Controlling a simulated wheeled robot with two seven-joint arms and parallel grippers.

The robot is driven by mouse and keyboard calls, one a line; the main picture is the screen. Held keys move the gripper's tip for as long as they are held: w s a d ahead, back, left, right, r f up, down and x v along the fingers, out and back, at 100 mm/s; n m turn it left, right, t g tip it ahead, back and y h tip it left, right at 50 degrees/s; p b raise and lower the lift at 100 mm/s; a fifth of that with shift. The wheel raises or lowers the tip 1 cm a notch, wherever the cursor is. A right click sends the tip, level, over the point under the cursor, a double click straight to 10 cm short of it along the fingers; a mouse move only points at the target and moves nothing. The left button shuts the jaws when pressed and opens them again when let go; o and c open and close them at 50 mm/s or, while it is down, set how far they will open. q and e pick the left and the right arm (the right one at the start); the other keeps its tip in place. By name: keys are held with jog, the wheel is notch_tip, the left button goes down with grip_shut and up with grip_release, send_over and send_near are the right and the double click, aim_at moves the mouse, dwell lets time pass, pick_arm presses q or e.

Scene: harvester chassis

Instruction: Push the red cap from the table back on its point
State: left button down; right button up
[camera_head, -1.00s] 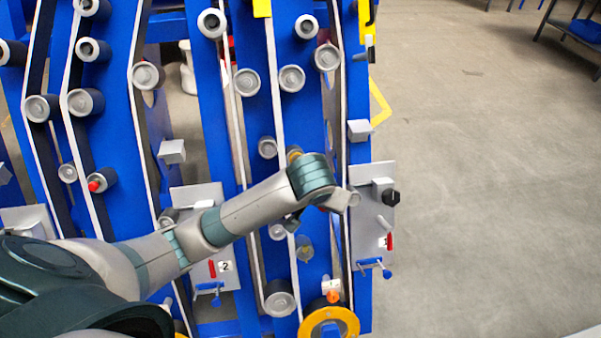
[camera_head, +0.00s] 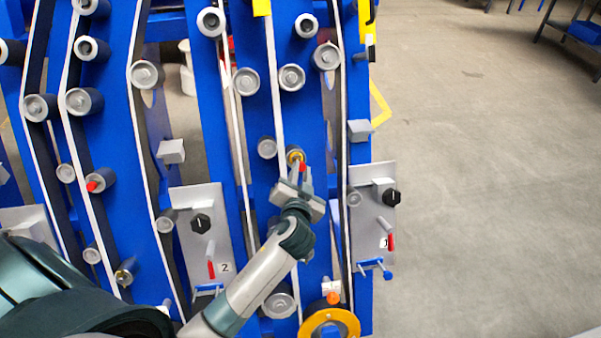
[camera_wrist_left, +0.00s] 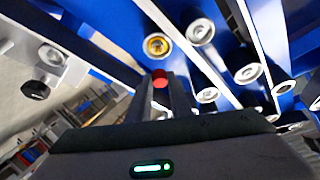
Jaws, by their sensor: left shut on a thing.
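My left gripper (camera_head: 302,172) is shut on the red cap (camera_head: 302,167), which sits between its fingertips. In the left wrist view the red cap (camera_wrist_left: 160,78) shows at the tips of the fingers. A roller with a brass-coloured open centre (camera_head: 295,157) is just beyond the cap; it also shows in the left wrist view (camera_wrist_left: 157,46). The cap looks close to this roller but apart from it in the left wrist view. Another red cap (camera_head: 93,186) sits on a roller at the left. My right gripper is not in view.
Blue chassis panels with white-edged belts and several grey rollers (camera_head: 292,77) surround the gripper. Grey plates with black knobs (camera_head: 391,197) stand on both sides. A yellow ring (camera_head: 312,328) is at the bottom. Open floor (camera_head: 480,180) lies at the right.

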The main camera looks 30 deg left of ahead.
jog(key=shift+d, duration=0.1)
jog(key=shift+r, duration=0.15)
pick_arm(q)
jog(key=shift+w+a+f+b, duration=0.5)
jog(key=shift+w+a+f, duration=0.3)
jog(key=shift+w+f, duration=0.1)
jog(key=shift+w+a+f, duration=0.15)
jog(key=shift+w, duration=0.1)
jog(key=shift+w+a+f+b, duration=0.3)
jog(key=shift+w+a+b, duration=0.1)
jog(key=shift+w+a, duration=0.1)
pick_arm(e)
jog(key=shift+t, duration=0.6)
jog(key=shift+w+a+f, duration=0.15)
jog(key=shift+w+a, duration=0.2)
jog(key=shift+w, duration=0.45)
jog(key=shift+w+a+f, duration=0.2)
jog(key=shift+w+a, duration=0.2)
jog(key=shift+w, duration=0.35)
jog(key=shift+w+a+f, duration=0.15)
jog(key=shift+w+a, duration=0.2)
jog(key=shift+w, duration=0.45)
pick_arm(q)
jog(key=shift+d, duration=0.1)
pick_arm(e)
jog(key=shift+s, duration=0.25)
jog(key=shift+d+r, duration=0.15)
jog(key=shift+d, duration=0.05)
